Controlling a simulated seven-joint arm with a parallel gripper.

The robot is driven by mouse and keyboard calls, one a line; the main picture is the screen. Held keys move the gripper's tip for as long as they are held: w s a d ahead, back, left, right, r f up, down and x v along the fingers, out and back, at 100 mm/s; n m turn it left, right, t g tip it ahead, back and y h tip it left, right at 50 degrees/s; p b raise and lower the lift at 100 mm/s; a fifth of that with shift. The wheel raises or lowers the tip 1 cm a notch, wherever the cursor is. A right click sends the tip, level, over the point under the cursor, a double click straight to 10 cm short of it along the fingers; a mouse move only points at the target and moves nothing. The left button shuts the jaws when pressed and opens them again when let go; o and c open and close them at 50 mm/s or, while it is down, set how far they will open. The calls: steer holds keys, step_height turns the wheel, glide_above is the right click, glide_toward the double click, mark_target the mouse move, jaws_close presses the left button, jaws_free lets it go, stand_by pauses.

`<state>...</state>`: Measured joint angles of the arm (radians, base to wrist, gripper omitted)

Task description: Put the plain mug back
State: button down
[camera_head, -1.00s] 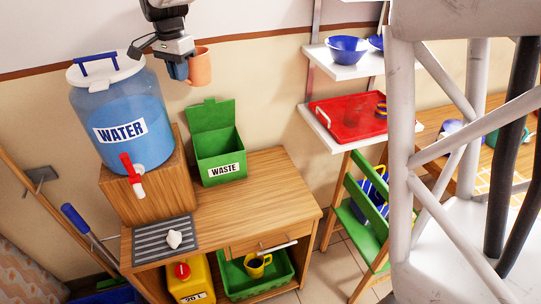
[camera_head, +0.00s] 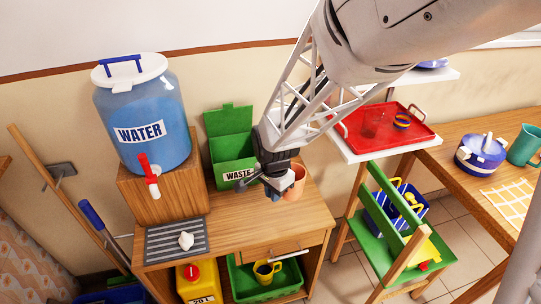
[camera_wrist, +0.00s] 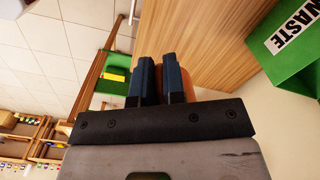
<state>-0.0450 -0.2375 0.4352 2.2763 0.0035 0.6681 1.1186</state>
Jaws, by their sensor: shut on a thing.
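A plain orange mug (camera_head: 296,181) is held above the right part of the wooden desk (camera_head: 265,228). My gripper (camera_head: 273,190) comes down from the upper right and is shut on the mug, which shows on the right side of its blue fingers. In the wrist view, the mug (camera_wrist: 187,80) is mostly hidden behind my gripper's two fingers (camera_wrist: 157,80). I cannot tell exactly how far it is above the desk top. A dark mug with yellow (camera_head: 265,270) sits in the green crate (camera_head: 243,286) under the desk.
A green waste bin (camera_head: 232,160) stands just left of my gripper, with the water dispenser (camera_head: 150,125) farther left. A red tray (camera_head: 385,128) lies on a shelf to the right. A teal mug (camera_head: 525,146) stands on the right table. The desk's front middle is clear.

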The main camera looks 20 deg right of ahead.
steer(key=s+d+f, duration=0.1)
steer(key=s+f, duration=0.3)
steer(key=s, duration=0.2)
steer(key=s+d+f+m, duration=0.1)
steer(key=s+d+f, duration=0.1)
steer(key=s+f, duration=0.2)
steer(key=s, duration=0.2)
steer(key=shift+s, duration=0.3)
steer(key=shift+w+d, duration=0.1)
steer(key=w+f, duration=0.1)
steer(key=w, duration=1.4)
steer(key=shift+d+f, duration=0.2)
steer(key=shift+w+f, duration=0.15)
steer(key=shift+w, duration=0.25)
steer(key=shift+f, duration=1.65)
steer(key=shift+f, duration=0.1)
